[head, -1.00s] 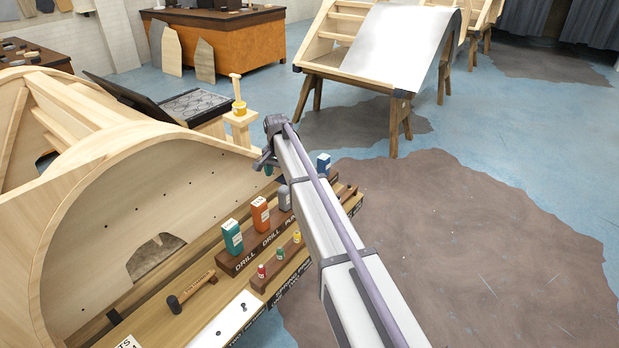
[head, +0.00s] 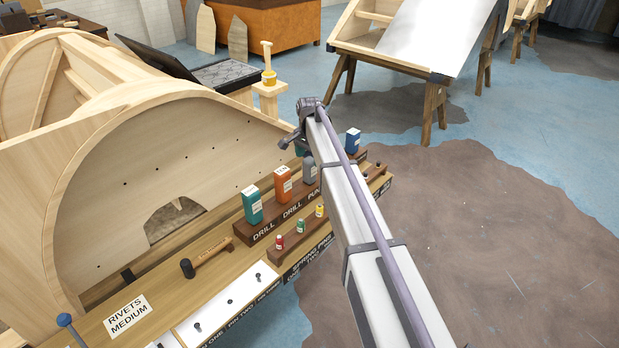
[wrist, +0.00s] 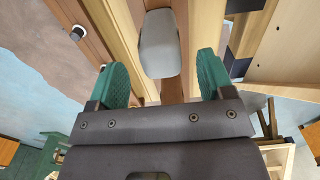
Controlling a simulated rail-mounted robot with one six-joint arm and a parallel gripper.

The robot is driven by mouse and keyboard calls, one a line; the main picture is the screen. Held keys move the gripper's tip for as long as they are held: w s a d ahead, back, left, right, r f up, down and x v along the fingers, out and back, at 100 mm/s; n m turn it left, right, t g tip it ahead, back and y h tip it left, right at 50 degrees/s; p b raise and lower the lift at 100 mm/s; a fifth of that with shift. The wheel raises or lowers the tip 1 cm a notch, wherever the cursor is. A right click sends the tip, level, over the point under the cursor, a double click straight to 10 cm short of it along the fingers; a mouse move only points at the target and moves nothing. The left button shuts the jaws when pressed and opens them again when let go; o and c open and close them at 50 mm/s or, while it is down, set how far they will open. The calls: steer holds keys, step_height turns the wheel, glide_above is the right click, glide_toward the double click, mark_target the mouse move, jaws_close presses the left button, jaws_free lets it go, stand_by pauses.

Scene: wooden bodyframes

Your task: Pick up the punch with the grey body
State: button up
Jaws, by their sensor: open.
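The punch with the grey body (head: 309,171) stands in the wooden rack, right of the orange drill (head: 283,185) and partly covered by my arm in the head view. In the wrist view its grey body (wrist: 159,45) lies ahead of my gripper (wrist: 162,80), in line with the space between the two green fingers. The fingers are spread apart and empty. In the head view my gripper's fingers are mostly hidden behind the wrist, with a little green showing by the rack.
A teal drill (head: 253,206) and a blue tool (head: 353,141) stand in the same row. Small red, yellow and green pins stand in front. A hammer (head: 207,257) lies on the bench, and a curved wooden frame (head: 150,165) rises behind.

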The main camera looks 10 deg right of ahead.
mark_target(309, 176)
step_height(309, 176, down, 4)
steer(key=shift+w+f+b, duration=0.1)
steer(key=shift+b, duration=1.15)
steer(key=shift+r, duration=0.3)
steer(key=shift+c, duration=0.2)
steer(key=c, duration=1.2)
steer(key=shift+o, duration=0.2)
steer(key=shift+p, duration=0.3)
